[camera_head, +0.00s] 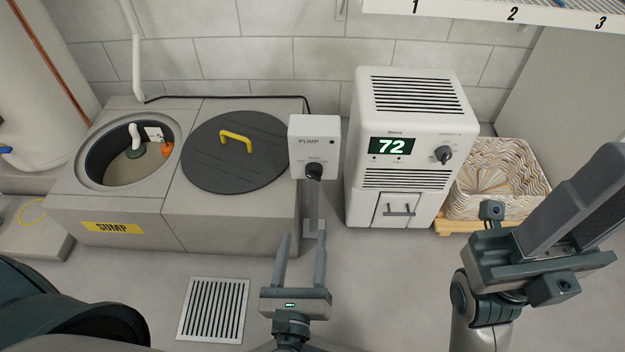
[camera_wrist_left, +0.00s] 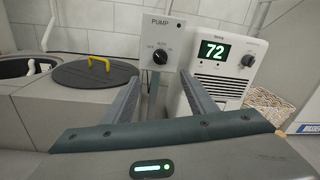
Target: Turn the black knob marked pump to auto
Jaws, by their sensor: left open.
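The black pump knob (camera_head: 314,172) sits low on the front of a white box marked PUMP (camera_head: 313,132); the box stands on a grey post. In the left wrist view the knob (camera_wrist_left: 160,56) shows with small labels around it, OFF at its left. The knob's exact pointing is too small to tell. My left gripper (camera_head: 302,238) is open and empty, in front of and below the box, apart from the knob. In its wrist view the fingers (camera_wrist_left: 160,78) lie either side of the line to the knob. My right gripper (camera_head: 540,250) is at the right, its jaw opening unclear.
A white dehumidifier (camera_head: 405,150) reading 72, with its own black knob (camera_head: 443,154), stands close right of the pump box. Left is the sump with a round black lid (camera_head: 215,165) and yellow handle. A woven basket (camera_head: 485,205) is at right. A floor grate (camera_head: 213,310) lies in front.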

